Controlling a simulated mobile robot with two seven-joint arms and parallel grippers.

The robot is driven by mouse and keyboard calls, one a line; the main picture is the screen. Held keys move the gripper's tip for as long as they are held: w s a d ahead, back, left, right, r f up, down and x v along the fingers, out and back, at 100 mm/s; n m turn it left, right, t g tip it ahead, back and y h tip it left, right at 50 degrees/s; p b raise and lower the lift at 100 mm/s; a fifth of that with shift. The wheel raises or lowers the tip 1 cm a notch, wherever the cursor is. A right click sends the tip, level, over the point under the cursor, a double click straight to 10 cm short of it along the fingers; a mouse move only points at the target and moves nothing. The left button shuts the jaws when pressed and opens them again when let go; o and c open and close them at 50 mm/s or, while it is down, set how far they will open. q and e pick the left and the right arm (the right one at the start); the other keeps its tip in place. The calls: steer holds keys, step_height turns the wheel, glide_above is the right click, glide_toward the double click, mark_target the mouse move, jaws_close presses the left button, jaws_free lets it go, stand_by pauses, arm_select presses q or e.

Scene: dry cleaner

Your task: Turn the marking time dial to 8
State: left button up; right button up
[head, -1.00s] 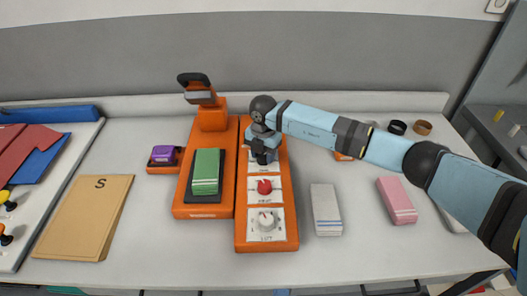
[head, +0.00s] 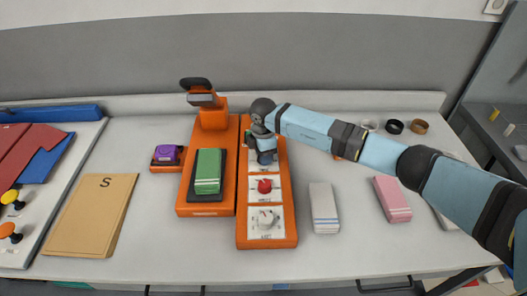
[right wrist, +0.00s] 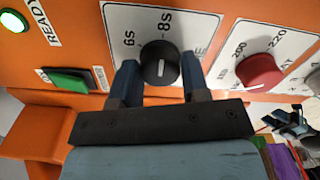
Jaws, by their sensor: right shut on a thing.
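The orange press (head: 291,225) has a panel with three dials. The black dial (right wrist: 160,64) shows in the right wrist view between labels reading 6s and 8s above it. Its white line runs nearly straight up and down, roughly in line with the 8s label (right wrist: 166,28); I cannot tell which end is the pointer. My right gripper (head: 265,157) is over this top dial and hides most of it in the head view. In the right wrist view its fingers (right wrist: 158,82) are shut on the black dial, one on each side. My left gripper is not in view.
Below it are a red dial (head: 265,186) and a white dial (head: 266,218). A green pad (head: 208,170) lies on the press's left part. White (head: 324,207) and pink (head: 391,199) folded stacks lie at right, a brown envelope (head: 90,215) at left. The table front is clear.

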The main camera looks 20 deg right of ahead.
steer(key=shift+m, duration=0.3)
steer(key=o, duration=0.9)
steer(key=shift+o, duration=0.2)
step_height(320, 180, up, 14)
steer(key=b, duration=0.1)
steer(key=shift+f, duration=0.1)
